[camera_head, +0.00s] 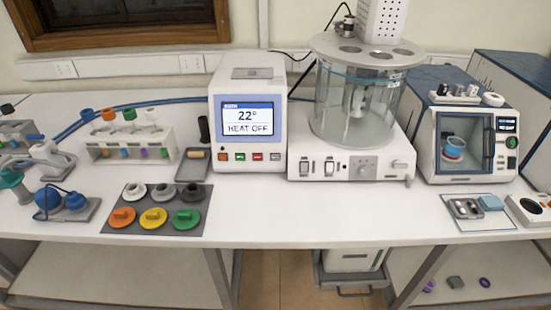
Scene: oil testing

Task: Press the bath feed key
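A white control unit (247,110) stands mid-bench, its screen (247,115) reading 22° and HEAT OFF. Below the screen is a row of small keys: orange (223,157), green (240,157), red (257,157) and grey (274,157). Right of it is a clear glass bath (335,105) on a white base (385,168). The base front has two rocker switches, left (303,167) and right (329,167), and a round knob (362,167). The key labels are too small to read, so I cannot tell which is the bath feed key. Neither gripper is in view.
A rack of vials (128,145) and a dark mat (190,218) with coloured caps lie left. A white-and-blue instrument (435,122) with a dark window stands right. A small tray (475,222) lies before it. The bench front (310,205) before the control unit and bath is clear.

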